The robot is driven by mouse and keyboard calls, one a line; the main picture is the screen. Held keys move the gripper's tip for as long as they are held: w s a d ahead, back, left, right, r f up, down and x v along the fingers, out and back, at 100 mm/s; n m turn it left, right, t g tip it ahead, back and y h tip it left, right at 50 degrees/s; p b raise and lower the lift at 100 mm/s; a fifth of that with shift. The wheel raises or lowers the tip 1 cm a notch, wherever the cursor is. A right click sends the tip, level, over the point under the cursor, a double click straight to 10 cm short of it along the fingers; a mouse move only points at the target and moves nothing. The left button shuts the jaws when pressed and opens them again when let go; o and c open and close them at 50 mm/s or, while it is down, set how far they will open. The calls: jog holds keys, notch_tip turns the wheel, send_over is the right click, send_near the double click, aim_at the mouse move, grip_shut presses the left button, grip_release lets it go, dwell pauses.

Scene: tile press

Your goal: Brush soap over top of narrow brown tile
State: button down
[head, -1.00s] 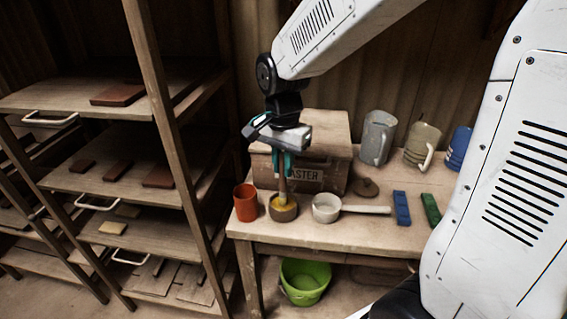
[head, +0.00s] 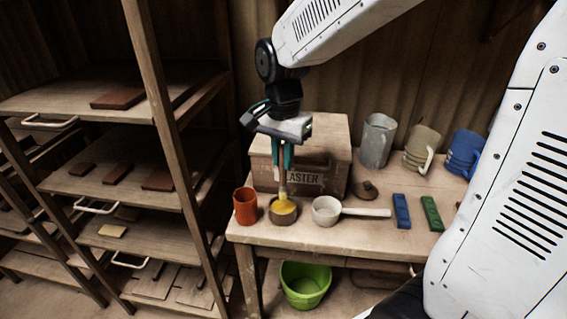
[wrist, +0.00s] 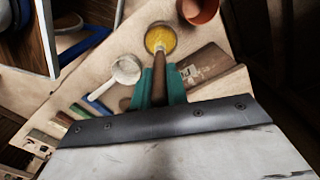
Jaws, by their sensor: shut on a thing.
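My gripper (head: 284,158) is shut on the handle of an upright brush (head: 283,184), over the worktable. The brush's pale lower end is at the small brown bowl (head: 284,219) of yellow soap; I cannot tell whether it touches the soap. The wrist view also shows the brush handle (wrist: 157,79) between the fingers, pointing at the bowl's yellow contents (wrist: 159,37). On the left rack's second shelf lie three brown tiles; the middle one (head: 117,173) looks narrow. A larger red-brown tile (head: 118,97) lies on the shelf above.
A green bucket (head: 305,284) is beneath. A rack post (head: 165,130) stands between table and shelves.

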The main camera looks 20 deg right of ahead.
aim_at(283, 184)
jog(key=shift+r, duration=1.95)
jog(key=shift+f, duration=3.5)
